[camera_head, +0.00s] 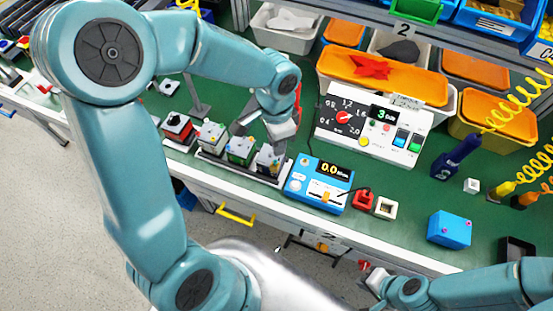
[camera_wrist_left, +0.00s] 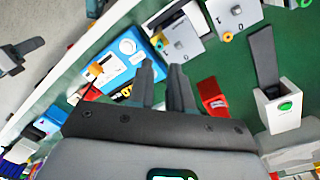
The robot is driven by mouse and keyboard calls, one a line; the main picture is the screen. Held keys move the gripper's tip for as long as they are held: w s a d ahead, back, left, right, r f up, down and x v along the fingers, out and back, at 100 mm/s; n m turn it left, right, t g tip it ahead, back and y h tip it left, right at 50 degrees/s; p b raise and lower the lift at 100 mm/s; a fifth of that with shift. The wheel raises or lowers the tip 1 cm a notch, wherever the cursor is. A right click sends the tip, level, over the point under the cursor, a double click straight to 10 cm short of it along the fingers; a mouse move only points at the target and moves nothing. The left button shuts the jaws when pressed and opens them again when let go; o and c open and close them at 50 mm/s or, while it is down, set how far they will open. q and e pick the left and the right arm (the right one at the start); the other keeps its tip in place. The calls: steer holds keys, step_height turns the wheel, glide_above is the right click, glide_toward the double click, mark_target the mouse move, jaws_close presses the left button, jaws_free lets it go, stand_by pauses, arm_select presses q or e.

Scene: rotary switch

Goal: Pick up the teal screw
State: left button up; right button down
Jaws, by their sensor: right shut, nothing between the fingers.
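I cannot clearly single out the teal screw in either view. My right gripper (camera_head: 371,281) is low in the head view, shut and empty, off the bench's front edge.
A blue meter (camera_head: 318,184) stands right of the switch row (camera_head: 240,150). A white test panel (camera_head: 372,132) is behind it. A red block (camera_wrist_left: 212,97) lies close to my left fingers. A blue box (camera_head: 449,229) stands right. Green bench between meter and blue box is partly free.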

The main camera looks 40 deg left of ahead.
mark_target(275, 161)
arm_select(q)
steer(key=shift+s+f, duration=0.25)
steer(key=shift+f, duration=0.35)
step_height(275, 161, down, 5)
steer(key=shift+s+f, duration=0.1)
steer(key=shift+s, duration=0.15)
jaws_close()
